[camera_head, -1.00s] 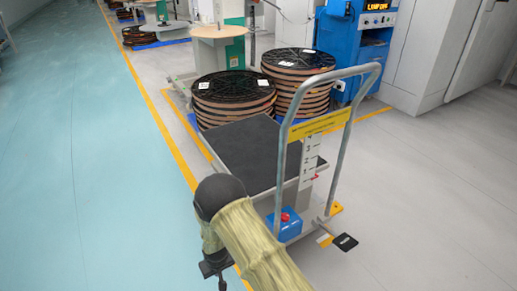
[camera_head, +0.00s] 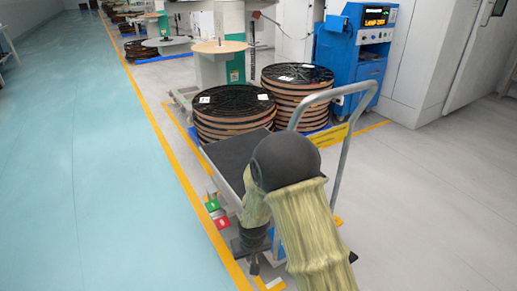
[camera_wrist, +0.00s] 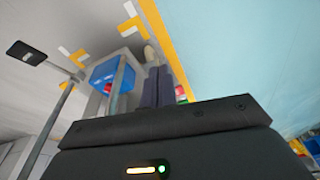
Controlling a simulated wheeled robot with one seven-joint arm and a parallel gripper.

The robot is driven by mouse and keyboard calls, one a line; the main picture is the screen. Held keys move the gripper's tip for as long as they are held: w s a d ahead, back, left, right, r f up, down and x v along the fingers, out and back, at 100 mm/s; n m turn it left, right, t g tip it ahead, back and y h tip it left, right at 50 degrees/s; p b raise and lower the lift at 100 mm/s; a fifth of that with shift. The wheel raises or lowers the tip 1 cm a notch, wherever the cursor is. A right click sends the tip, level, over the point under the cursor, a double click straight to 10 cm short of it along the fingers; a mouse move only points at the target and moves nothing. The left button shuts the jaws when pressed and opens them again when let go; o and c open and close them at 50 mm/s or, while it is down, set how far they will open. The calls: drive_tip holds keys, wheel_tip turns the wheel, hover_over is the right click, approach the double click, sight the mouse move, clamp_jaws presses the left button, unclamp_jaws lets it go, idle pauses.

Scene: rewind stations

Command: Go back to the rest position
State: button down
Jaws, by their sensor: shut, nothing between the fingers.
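My gripper (camera_head: 253,268) hangs low in the head view, beside the lower left of the lift cart. My bent arm in its tan sleeve covers part of the cart. In the wrist view the two dark fingers of my gripper (camera_wrist: 157,82) lie close together, with nothing seen between them. The lift cart has a dark platform (camera_head: 228,158) and a grey push handle (camera_head: 345,160). Its blue unit (camera_wrist: 112,74) shows beside the fingers in the wrist view. I cannot tell whether the gripper touches the cart.
Green (camera_head: 212,205) and red (camera_head: 221,222) parts show at the cart's left side. Two reel stacks (camera_head: 233,118) (camera_head: 298,90) stand behind the cart. A blue machine (camera_head: 360,50) stands at the back. The blue-green floor (camera_head: 90,190) left of the yellow line is clear.

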drive_tip(key=s+d+r+m+p, duration=0.1)
drive_tip(key=s+d+r+m, duration=0.1)
drive_tip(key=s+d+r, duration=0.6)
drive_tip(key=s+d+r+m+p, duration=0.1)
drive_tip(key=s+d+r+m, duration=0.1)
drive_tip(key=s+d+r, duration=0.65)
wheel_tip(320, 180, up, 40)
drive_tip(key=w+d+p, duration=0.1)
drive_tip(key=w+p, duration=0.1)
drive_tip(key=p, duration=3.6)
drive_tip(key=shift+w+d+r+h, duration=0.15)
drive_tip(key=shift+d+h, duration=0.1)
drive_tip(key=shift+h, duration=0.15)
